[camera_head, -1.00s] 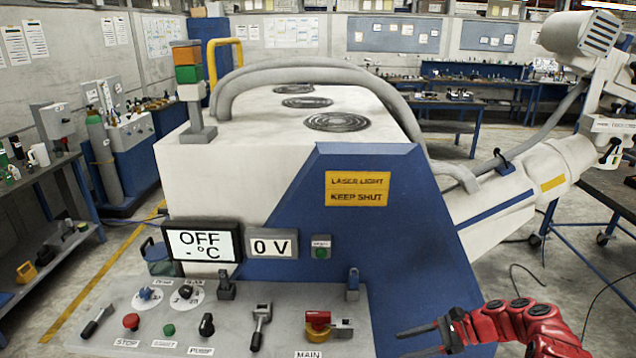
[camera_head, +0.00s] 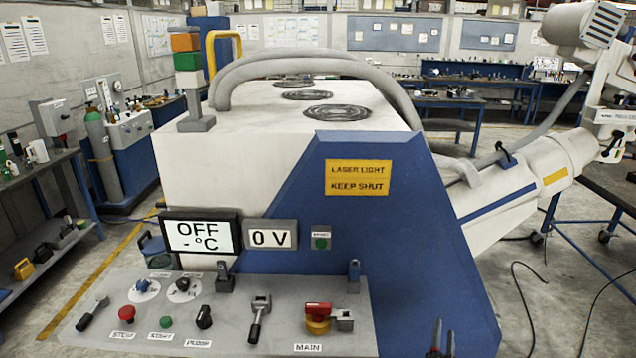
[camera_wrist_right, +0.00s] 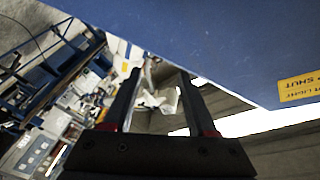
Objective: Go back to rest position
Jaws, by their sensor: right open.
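My right gripper (camera_head: 440,346) shows only as dark fingertips at the bottom edge of the head view, in front of the blue housing. In the right wrist view my right gripper (camera_wrist_right: 160,95) is open, with its two dark fingers apart and nothing between them. The machine's blue panel (camera_wrist_right: 210,40) is close beside the fingers there. My left gripper is in neither view.
The white and blue laser machine (camera_head: 400,260) fills the middle. Its control panel (camera_head: 200,335) carries knobs, levers and a red-and-yellow main switch (camera_head: 318,317). A white jointed arm (camera_head: 530,180) extends right. Open floor with cables (camera_head: 560,300) lies at lower right.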

